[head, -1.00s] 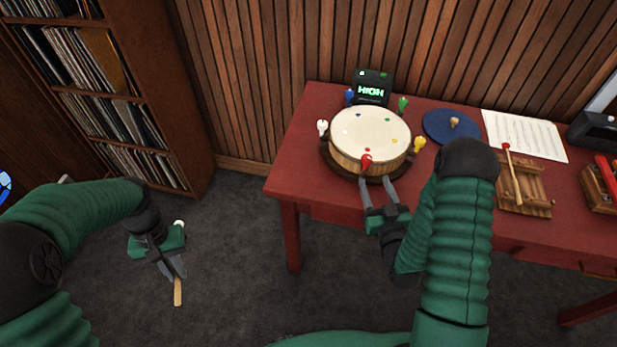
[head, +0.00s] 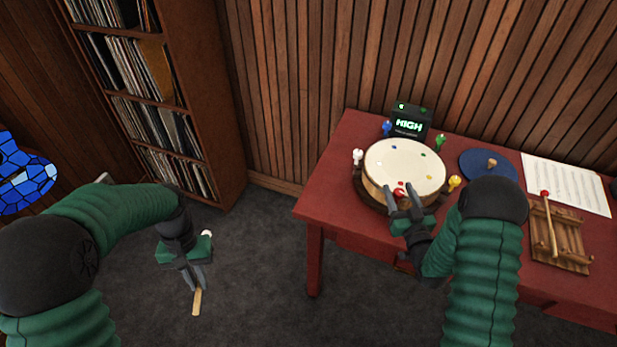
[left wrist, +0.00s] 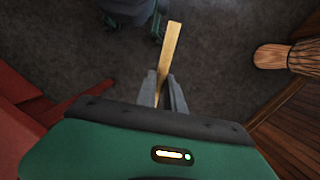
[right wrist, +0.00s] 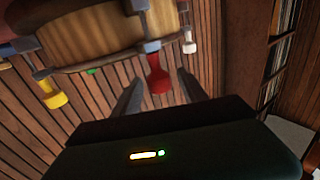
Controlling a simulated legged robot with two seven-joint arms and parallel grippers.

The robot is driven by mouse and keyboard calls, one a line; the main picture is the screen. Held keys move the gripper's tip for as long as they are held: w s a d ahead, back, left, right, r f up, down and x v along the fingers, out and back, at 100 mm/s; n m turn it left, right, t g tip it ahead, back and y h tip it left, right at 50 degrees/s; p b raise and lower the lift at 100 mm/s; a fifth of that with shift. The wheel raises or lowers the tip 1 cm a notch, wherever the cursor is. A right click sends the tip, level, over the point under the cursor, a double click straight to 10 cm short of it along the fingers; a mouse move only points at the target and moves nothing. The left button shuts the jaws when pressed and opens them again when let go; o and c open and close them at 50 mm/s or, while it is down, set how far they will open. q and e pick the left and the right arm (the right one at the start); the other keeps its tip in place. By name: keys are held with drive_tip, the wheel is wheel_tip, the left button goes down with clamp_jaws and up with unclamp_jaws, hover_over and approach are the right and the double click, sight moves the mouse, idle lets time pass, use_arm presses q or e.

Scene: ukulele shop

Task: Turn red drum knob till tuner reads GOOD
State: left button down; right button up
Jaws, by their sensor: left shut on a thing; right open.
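The cream-topped wooden drum (head: 405,165) sits on the red table with coloured knobs around its rim. The red knob (head: 399,192) is at its front; it also shows in the right wrist view (right wrist: 158,75). My left gripper (head: 196,285) is shut on a wooden stick (head: 197,302), away from the table, over the floor. A white tip (head: 206,233) shows above that gripper.
A white knob (head: 358,157) and a yellow knob (head: 454,183) flank the red one. A blue disc (head: 488,165), a sheet of music (head: 567,184) and a wooden rack with a mallet (head: 560,240) lie to the right. A record shelf (head: 205,90) stands at the left.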

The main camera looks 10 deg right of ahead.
drive_tip(key=shift+w, duration=0.1)
drive_tip(key=shift+c, duration=0.3)
clamp_jaws()
